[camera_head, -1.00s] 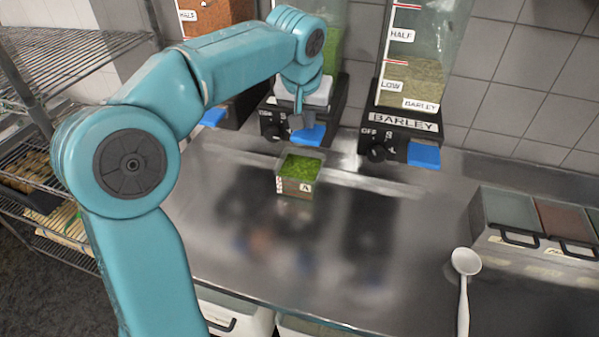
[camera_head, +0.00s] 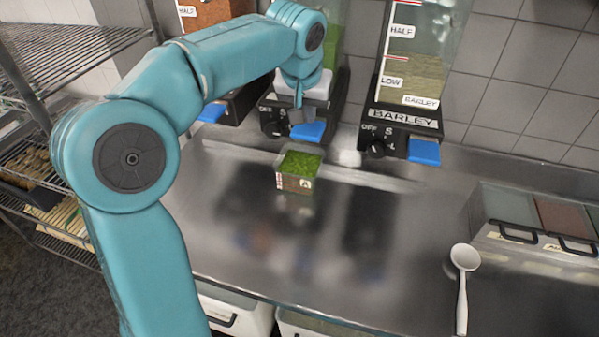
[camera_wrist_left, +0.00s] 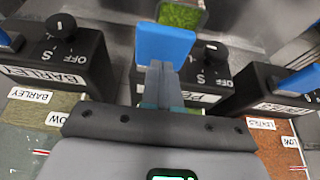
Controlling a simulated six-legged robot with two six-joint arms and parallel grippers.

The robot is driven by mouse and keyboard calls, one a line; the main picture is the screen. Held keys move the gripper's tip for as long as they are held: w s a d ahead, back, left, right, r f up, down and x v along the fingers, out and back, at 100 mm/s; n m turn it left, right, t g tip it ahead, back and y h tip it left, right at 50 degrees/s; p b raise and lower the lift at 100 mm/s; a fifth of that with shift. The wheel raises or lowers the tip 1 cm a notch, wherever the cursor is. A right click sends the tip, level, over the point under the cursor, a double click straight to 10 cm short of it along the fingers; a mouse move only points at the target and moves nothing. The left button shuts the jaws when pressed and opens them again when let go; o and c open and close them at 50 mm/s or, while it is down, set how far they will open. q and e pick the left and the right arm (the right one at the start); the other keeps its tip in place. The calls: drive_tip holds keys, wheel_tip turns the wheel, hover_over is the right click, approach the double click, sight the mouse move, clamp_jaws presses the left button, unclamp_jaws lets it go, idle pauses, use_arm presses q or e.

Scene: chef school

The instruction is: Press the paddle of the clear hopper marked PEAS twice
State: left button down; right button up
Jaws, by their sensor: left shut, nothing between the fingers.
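The PEAS hopper stands at the back, largely behind my left arm; its green contents (camera_head: 333,42) show beside the wrist. Its blue paddle (camera_head: 311,131) juts out from the black base and also shows in the left wrist view (camera_wrist_left: 164,42). My left gripper (camera_head: 299,117) is shut and empty, its fingertips (camera_wrist_left: 160,70) at the paddle's edge; I cannot tell if they touch it. The fingers hide most of the base label. A small clear bin (camera_head: 294,185) of green peas stands on the counter in front of the paddle. My right gripper is out of view.
The BARLEY hopper (camera_head: 422,75), with its own blue paddle (camera_head: 424,152), stands to the right. A LENTILS hopper (camera_wrist_left: 285,105) is on the other side. A white ladle (camera_head: 464,258) and lidded containers (camera_head: 505,215) are at the right. The counter's middle is clear.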

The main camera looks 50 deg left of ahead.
use_arm(q)
wheel_tip(320, 180, up, 5)
drive_tip(key=p, duration=0.4)
drive_tip(key=shift+r+p, duration=0.1)
drive_tip(key=shift+p, duration=0.3)
drive_tip(key=shift+s, duration=0.1)
idle(0.3)
